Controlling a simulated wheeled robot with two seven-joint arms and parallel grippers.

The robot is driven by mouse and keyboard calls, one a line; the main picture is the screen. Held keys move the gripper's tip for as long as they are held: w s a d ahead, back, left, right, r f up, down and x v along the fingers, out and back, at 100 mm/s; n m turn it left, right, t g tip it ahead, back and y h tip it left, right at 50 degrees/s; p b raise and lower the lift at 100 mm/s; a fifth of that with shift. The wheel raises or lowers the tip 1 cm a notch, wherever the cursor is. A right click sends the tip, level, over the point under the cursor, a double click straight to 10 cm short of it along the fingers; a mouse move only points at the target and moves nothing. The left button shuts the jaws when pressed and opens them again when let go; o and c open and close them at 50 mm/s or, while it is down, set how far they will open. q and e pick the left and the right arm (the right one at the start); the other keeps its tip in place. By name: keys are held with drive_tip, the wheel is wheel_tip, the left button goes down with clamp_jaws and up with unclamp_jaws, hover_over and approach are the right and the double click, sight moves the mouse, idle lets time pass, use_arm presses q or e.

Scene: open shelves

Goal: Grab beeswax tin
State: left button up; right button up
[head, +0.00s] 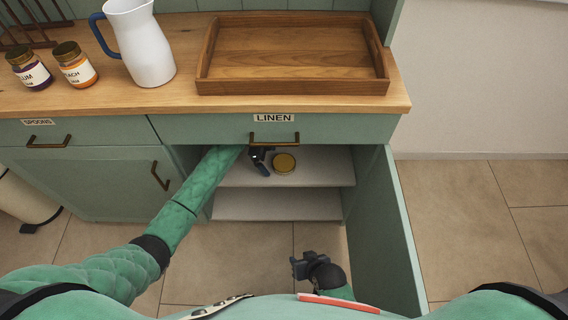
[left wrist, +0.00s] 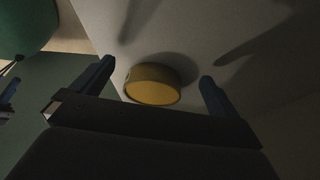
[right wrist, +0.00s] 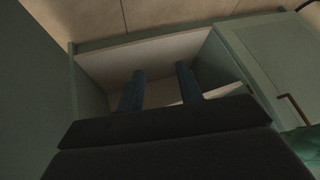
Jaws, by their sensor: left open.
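The beeswax tin is a small round yellow tin (head: 284,163) on the upper shelf (head: 325,170) inside the open cupboard below the LINEN drawer. It also shows in the left wrist view (left wrist: 153,84), between and beyond the fingertips. My left gripper (head: 262,160) is inside the cupboard, just left of the tin. In the left wrist view (left wrist: 155,85) its two fingers are spread wide and hold nothing. My right gripper (head: 305,266) is low in front of the cupboard, and its fingers (right wrist: 160,82) are apart and empty, pointing toward the cupboard opening.
The cupboard's open door (head: 384,230) stands out to the right of the opening. The LINEN drawer (head: 275,128) is just above my left gripper. A wooden tray (head: 295,88), white jug (head: 142,45) and two jars stand on the counter. The lower shelf (head: 280,205) looks empty.

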sight(284, 162)
use_arm(q)
drive_tip(key=d, duration=0.4)
drive_tip(key=s+d, duration=0.1)
drive_tip(key=d, duration=0.1)
drive_tip(key=shift+f, duration=0.1)
drive_tip(key=shift+f+p, duration=0.3)
drive_tip(key=shift+f, duration=0.2)
use_arm(e)
wheel_tip(284, 162, up, 3)
drive_tip(key=shift+f, duration=0.15)
use_arm(q)
drive_tip(key=shift+c, duration=0.4)
drive_tip(key=c, duration=1.1)
drive_tip(key=shift+r, duration=0.1)
drive_tip(key=shift+c, duration=0.5)
use_arm(e)
drive_tip(key=shift+f, duration=0.15)
